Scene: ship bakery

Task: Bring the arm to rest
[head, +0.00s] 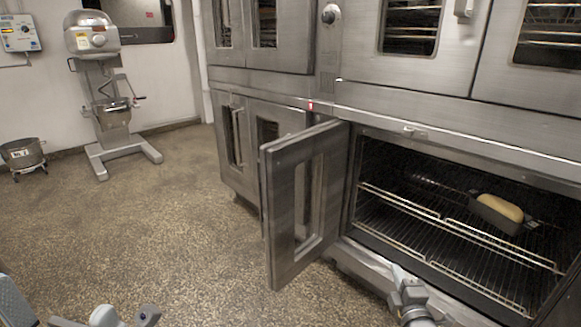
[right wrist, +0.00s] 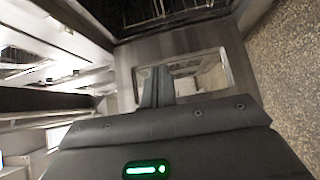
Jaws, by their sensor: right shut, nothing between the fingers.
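My right gripper (head: 403,277) is at the bottom right of the head view, in front of the open lower oven's front edge. Its fingers are shut and empty; they also show in the right wrist view (right wrist: 157,86), with an oven door and its window beyond them. Parts of my left arm (head: 105,316) show at the bottom left edge of the head view. My left gripper cannot be made out there.
The oven door (head: 306,203) stands open, left of my right gripper. A loaf in a dark pan (head: 497,213) sits on the wire rack (head: 440,248) inside the oven. A mixer (head: 100,90) and a steel bowl (head: 22,154) stand at the back left. The speckled floor between is clear.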

